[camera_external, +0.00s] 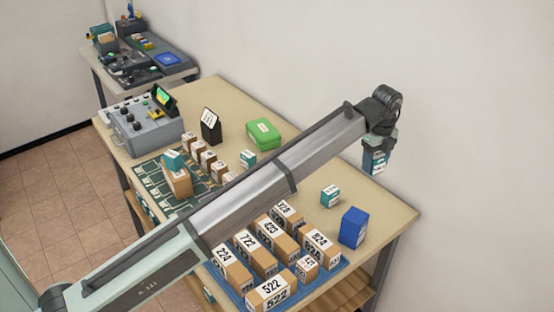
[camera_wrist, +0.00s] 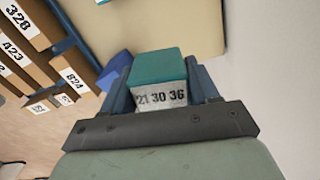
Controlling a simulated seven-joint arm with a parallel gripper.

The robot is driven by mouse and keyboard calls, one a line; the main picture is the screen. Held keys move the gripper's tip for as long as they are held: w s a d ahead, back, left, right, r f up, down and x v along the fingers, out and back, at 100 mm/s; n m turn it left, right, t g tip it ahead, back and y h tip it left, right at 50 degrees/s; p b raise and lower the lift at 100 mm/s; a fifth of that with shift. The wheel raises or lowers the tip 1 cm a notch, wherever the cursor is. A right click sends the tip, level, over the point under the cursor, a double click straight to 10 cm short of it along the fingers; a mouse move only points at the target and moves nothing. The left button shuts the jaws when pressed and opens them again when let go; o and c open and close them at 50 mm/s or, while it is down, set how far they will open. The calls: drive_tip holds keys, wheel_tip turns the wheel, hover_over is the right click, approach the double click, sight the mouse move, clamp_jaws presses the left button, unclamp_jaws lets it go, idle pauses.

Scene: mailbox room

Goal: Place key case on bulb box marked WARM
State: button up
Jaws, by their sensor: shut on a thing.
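My gripper (camera_external: 376,150) is raised over the right end of the table. It is shut on a small box (camera_wrist: 160,80) with a teal top and a white face printed "21 30 36"; I cannot tell if this is the key case. In the wrist view the box sits between the two blue fingers. A similar small teal-and-white box (camera_external: 330,196) stands on the table below and left of my gripper. Another (camera_external: 248,158) stands near the green case (camera_external: 263,132). Another (camera_external: 174,159) is on a brown carton. Their print is too small to read, so I cannot tell which is marked WARM.
A blue box (camera_external: 352,228) stands near the table's right end. Numbered cartons (camera_external: 268,262) fill a blue tray at the front. A grey control box (camera_external: 145,128) and a black sign (camera_external: 210,125) stand at the left. The table's right back corner (camera_external: 395,209) is clear, beside the wall.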

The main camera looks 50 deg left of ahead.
drive_tip(key=s+d+r, duration=0.4)
drive_tip(key=s+d, duration=0.2)
drive_tip(key=s, duration=0.1)
drive_tip(key=n, duration=0.2)
approach(356, 215)
drive_tip(key=shift+f, duration=2.8)
drive_tip(key=shift+f, duration=0.1)
drive_tip(key=o, duration=0.6)
drive_tip(key=shift+f, duration=0.1)
drive_tip(key=o, duration=0.5)
wheel_tip(356, 215, up, 12)
drive_tip(key=shift+r, duration=0.2)
